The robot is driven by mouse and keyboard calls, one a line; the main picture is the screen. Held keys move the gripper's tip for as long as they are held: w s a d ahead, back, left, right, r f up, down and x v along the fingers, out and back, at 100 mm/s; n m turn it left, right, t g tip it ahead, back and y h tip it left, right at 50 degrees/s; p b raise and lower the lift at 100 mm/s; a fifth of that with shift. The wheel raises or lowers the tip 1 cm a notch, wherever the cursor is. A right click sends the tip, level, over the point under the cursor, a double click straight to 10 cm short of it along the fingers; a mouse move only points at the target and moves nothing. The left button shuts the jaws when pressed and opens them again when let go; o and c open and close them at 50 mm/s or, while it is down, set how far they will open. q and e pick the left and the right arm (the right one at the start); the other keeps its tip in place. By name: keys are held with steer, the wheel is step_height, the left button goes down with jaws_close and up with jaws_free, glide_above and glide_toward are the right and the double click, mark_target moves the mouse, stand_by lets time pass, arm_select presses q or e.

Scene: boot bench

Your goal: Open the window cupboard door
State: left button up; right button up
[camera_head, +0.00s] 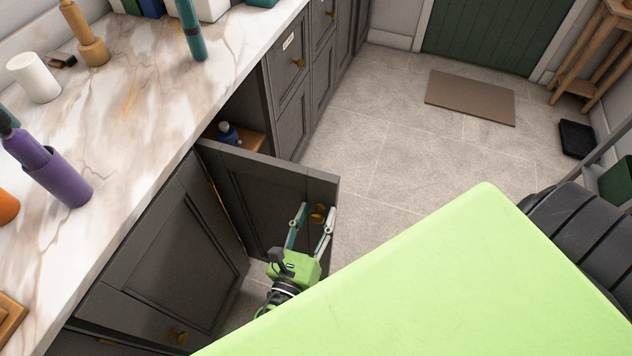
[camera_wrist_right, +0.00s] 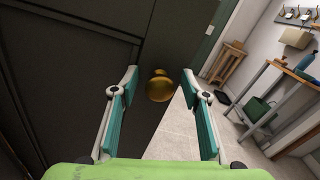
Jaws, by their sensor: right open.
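A dark grey cupboard door (camera_head: 265,195) stands swung out from the cabinet front in the head view. Its brass knob (camera_head: 318,212) is near the door's free edge. Behind it the cupboard interior (camera_head: 240,134) shows, with a blue bottle on a wooden shelf. My right gripper (camera_head: 313,222) is open at the door's face, its fingers on either side of the knob. In the right wrist view the knob (camera_wrist_right: 159,87) sits between and beyond the open fingers (camera_wrist_right: 165,95); whether they touch it I cannot tell. My left gripper is out of view.
A marble worktop (camera_head: 140,95) runs along the left, with a purple bottle (camera_head: 55,175), a white cylinder (camera_head: 35,78) and a teal bottle (camera_head: 190,30). Tiled floor (camera_head: 385,150) is clear beyond the door, up to a brown mat (camera_head: 470,97).

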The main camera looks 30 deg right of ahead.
mark_target(321, 182)
step_height(321, 182, up, 10)
stand_by(0.6)
stand_by(0.5)
